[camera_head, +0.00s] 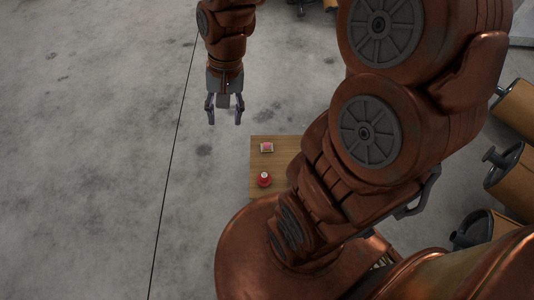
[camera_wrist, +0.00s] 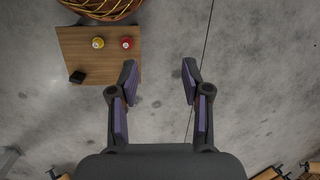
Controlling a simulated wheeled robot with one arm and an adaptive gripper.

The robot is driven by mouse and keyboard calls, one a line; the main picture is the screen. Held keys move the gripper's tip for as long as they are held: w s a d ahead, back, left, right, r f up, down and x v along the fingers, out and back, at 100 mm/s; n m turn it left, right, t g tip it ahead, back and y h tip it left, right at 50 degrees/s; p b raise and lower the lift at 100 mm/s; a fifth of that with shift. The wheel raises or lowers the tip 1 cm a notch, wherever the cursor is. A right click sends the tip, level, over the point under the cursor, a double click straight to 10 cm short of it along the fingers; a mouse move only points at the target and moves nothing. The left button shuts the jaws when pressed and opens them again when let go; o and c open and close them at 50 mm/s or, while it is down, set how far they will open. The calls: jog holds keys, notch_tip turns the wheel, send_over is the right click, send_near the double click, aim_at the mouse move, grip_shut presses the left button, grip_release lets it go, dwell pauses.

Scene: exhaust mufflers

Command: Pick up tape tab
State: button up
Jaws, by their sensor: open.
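My gripper (camera_head: 224,110) is open and empty above the bare floor, left of and beyond the small wooden table. In the wrist view its two fingers (camera_wrist: 160,80) stand wide apart with only floor between them. On the wooden table (camera_head: 258,162) lie a small pink and yellowish item (camera_head: 267,147) and a round red item (camera_head: 264,179). The wrist view shows a yellow item (camera_wrist: 97,43), a red item (camera_wrist: 127,43) and a black block (camera_wrist: 77,77) on the table. They are too small for me to tell which is the tape tab.
My arm hides the right part of the table in the head view. Several brown cylinders with dark fittings (camera_head: 510,180) lie along the right side. The grey concrete floor (camera_head: 90,150) on the left is clear.

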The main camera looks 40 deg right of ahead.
jog(key=w+d+f+m+t+y+b, duration=0.1)
jog(key=w+d+f+m+b, duration=0.25)
jog(key=f, duration=0.35)
jog(key=w+d+f+m+b, duration=0.2)
jog(key=w+f+b, duration=0.3)
jog(key=f, duration=0.3)
jog(key=m+t+b, duration=0.2)
jog(key=m+b, duration=1.1)
jog(key=b, duration=0.4)
send_over(267, 144)
jog(key=s+d, duration=0.1)
jog(key=d, duration=0.2)
jog(key=f, duration=3.6)
jog(key=shift+s+a+f, duration=0.15)
jog(key=shift+s+a, duration=0.05)
jog(key=shift+t, duration=0.3)
jog(key=shift+a+b+x, duration=0.2)
jog(key=shift+b+x, duration=0.75)
jog(key=shift+x, duration=0.65)
jog(key=shift+a+b+x, duration=0.15)
jog(key=shift+b+x, duration=0.75)
jog(key=shift+x, duration=0.75)
jog(key=shift+r, duration=0.25)
jog(key=c, duration=0.8)
